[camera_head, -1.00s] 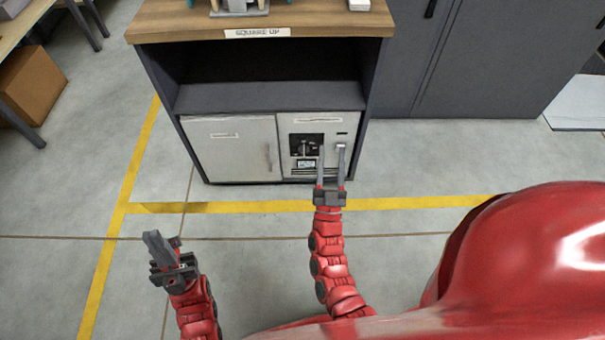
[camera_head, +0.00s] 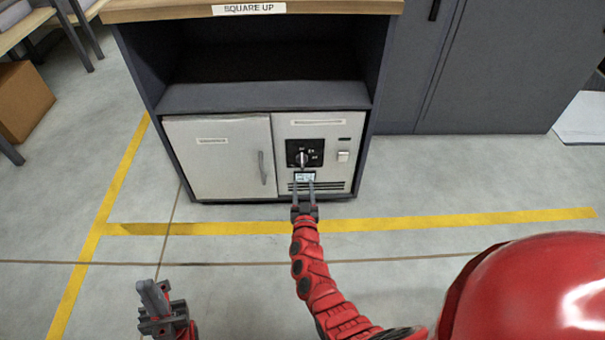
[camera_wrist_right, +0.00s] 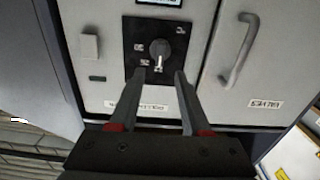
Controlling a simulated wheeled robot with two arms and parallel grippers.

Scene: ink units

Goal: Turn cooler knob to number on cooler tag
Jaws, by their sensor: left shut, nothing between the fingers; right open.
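The knob (camera_head: 303,157) is a round grey knob with a pale pointer on a black dial plate (camera_head: 292,147), on the right front panel of the cabinet. The right wrist view shows the knob (camera_wrist_right: 159,46) upside down, its pale mark toward the picture's bottom. Dial markings are too small to read. My right gripper (camera_head: 302,182) is open and empty; its fingertips (camera_wrist_right: 160,72) lie either side of the knob's line, seemingly short of it. A white label (camera_head: 317,122), unreadable, sits above the dial. My left gripper (camera_head: 151,287) is shut and empty, low over the floor.
The left door (camera_head: 215,165) has a handle (camera_head: 263,168). Grey lockers (camera_head: 490,70) stand right. The floor in front is clear.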

